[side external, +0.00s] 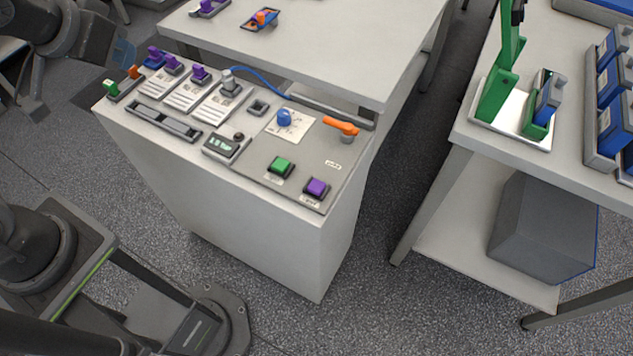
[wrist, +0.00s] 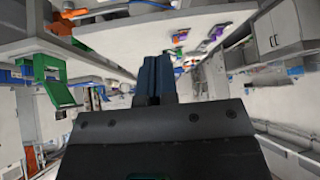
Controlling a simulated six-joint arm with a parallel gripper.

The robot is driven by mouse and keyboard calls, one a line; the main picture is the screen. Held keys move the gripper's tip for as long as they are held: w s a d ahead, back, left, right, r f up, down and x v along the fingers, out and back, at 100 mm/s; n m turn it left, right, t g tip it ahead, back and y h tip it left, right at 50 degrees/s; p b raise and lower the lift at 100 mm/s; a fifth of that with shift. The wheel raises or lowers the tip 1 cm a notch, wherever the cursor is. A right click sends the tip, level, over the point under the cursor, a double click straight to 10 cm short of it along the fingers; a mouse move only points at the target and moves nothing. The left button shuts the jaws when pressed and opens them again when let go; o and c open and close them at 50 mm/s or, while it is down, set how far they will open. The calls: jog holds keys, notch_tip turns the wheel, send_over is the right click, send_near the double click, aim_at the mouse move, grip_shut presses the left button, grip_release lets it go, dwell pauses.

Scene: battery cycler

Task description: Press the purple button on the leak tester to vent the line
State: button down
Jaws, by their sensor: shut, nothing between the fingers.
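The leak tester is a white cabinet (side external: 270,225) with a sloping control panel in the side view. Its purple button (side external: 317,187) sits at the panel's front right corner, in a dark square frame. A green button (side external: 281,166) is just to its left and behind. My gripper (side external: 126,54) is at the upper left of the side view, beyond the panel's left end and well apart from the purple button. In the wrist view my gripper's fingers (wrist: 154,74) are together with nothing between them. I cannot make out the purple button in the wrist view.
The panel also carries a blue knob (side external: 284,118), an orange handle (side external: 341,126), a small display (side external: 222,145) and slots with purple-topped plugs (side external: 200,73). A blue cable (side external: 262,80) arches behind. A bench with a green press (side external: 498,90) stands right, across a floor gap.

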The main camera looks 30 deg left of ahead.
jog(key=w+d+f+t+h, duration=0.1)
jog(key=w+d+f+t, duration=0.1)
jog(key=w+d, duration=0.5)
jog(key=m+g+h, duration=0.2)
jog(key=g+h, duration=0.1)
jog(key=h, duration=0.4)
send_over(315, 183)
notch_tip(315, 183, down, 14)
jog(key=shift+r, duration=0.1)
jog(key=shift+f, duration=4.4)
jog(key=shift+f, duration=0.4)
